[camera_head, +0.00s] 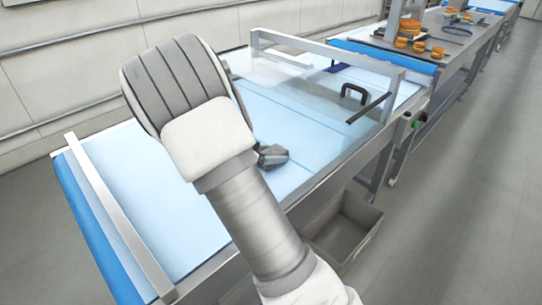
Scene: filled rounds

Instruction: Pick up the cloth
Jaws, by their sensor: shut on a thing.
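A small dark grey, angular lump (273,155) shows just right of my arm, over the light blue belt surface. It may be the cloth, but its shape is too small to be sure. My own white and grey arm fills the middle of the view and hides what lies behind it. My gripper is not visible, so its contact with the lump cannot be seen.
The light blue belt (172,215) has a metal bar across its near left end. A clear cover (325,95) with a black handle (354,94) spans its far part. A grey bin (345,228) stands below on the floor. Orange parts (411,26) sit farther back.

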